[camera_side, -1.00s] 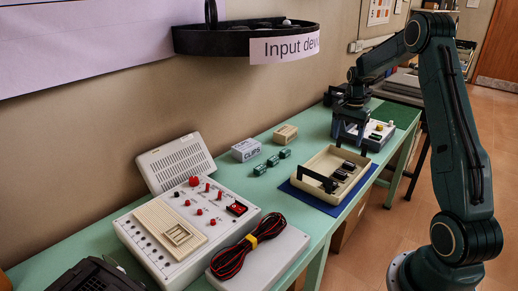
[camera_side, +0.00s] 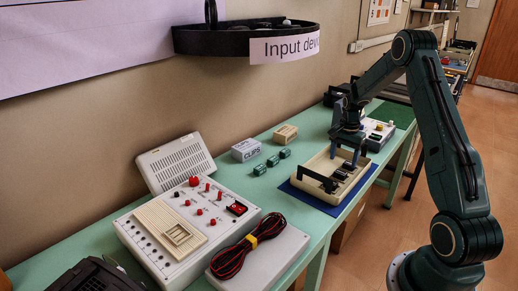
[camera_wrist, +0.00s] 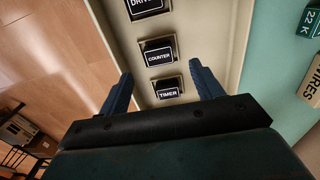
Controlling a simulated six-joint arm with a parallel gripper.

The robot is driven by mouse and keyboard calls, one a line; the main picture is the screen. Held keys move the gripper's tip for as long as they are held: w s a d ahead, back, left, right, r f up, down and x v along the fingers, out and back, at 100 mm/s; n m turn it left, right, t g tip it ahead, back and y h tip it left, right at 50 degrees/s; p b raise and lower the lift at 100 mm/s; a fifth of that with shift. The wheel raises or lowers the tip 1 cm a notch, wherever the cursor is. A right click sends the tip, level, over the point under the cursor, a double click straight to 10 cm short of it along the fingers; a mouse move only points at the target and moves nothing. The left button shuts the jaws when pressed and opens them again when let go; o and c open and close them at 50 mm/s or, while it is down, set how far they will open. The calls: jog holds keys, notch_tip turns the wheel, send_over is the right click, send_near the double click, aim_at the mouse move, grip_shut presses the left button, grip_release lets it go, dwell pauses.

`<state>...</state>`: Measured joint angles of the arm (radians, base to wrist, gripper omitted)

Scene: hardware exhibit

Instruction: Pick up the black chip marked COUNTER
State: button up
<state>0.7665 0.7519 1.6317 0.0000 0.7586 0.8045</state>
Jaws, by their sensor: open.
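The black chip marked COUNTER (camera_wrist: 159,58) lies in a cream tray (camera_wrist: 219,40), between a chip marked TIMER (camera_wrist: 168,94) and one whose label is partly cut off, reading DRIV (camera_wrist: 147,7). My gripper (camera_wrist: 161,70) is open and empty, with its blue fingers on either side of the chip row, near COUNTER and TIMER in the wrist view. In the side view my gripper (camera_side: 344,158) hangs over the tray (camera_side: 311,163). The chips there are partly hidden and their labels too small to read.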

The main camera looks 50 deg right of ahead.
aim_at(341, 172)
jog(key=shift+f, duration=0.15)
jog(key=shift+a+f, duration=0.1)
jog(key=shift+f, duration=2.45)
jog(key=c, duration=1.1)
